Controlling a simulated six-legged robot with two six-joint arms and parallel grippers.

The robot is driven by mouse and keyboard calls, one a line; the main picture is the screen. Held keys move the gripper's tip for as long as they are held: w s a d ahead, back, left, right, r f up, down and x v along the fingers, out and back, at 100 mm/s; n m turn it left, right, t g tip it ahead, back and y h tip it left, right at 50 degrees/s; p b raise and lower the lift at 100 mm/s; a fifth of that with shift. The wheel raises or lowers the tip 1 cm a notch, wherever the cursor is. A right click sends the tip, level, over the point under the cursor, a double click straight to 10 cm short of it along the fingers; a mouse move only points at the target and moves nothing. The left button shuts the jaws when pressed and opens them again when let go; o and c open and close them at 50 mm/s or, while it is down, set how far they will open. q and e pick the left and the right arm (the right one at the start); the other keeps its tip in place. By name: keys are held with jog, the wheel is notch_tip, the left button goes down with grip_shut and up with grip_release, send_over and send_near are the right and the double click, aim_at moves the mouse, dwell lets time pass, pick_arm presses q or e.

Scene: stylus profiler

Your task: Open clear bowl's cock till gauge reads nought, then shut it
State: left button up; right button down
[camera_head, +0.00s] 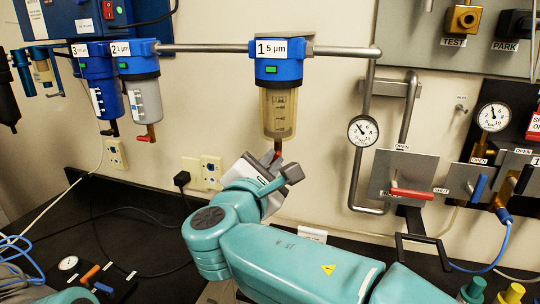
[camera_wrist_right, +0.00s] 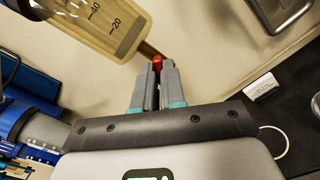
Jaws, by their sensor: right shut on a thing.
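The clear bowl (camera_head: 279,112) hangs under a blue filter head labelled "1 5 µm" (camera_head: 279,60), and looks yellowish with a scale on it. In the right wrist view the bowl (camera_wrist_right: 95,22) is at the upper left. Its red cock (camera_wrist_right: 157,60) sits under the bowl, between the fingertips. My right gripper (camera_wrist_right: 155,80) is shut on the red cock; in the head view the right gripper (camera_head: 272,160) is just below the bowl. A round gauge (camera_head: 363,131) on the pipe to the right has its needle off to one side; its exact reading is too small to tell. My left gripper is not seen.
Two more filters, a grey bowl (camera_head: 146,100) and a blue bowl (camera_head: 107,98), hang at left. A panel with a red lever (camera_head: 411,193) and a second gauge (camera_head: 493,116) are at right. A black bracket (camera_head: 424,250) stands on the dark bench at lower right.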

jog(key=shift+f+n+p, duration=0.15)
jog(key=shift+n+p, duration=1.95)
jog(key=shift+n, duration=1.4)
jog(key=c, duration=1.2)
grip_release()
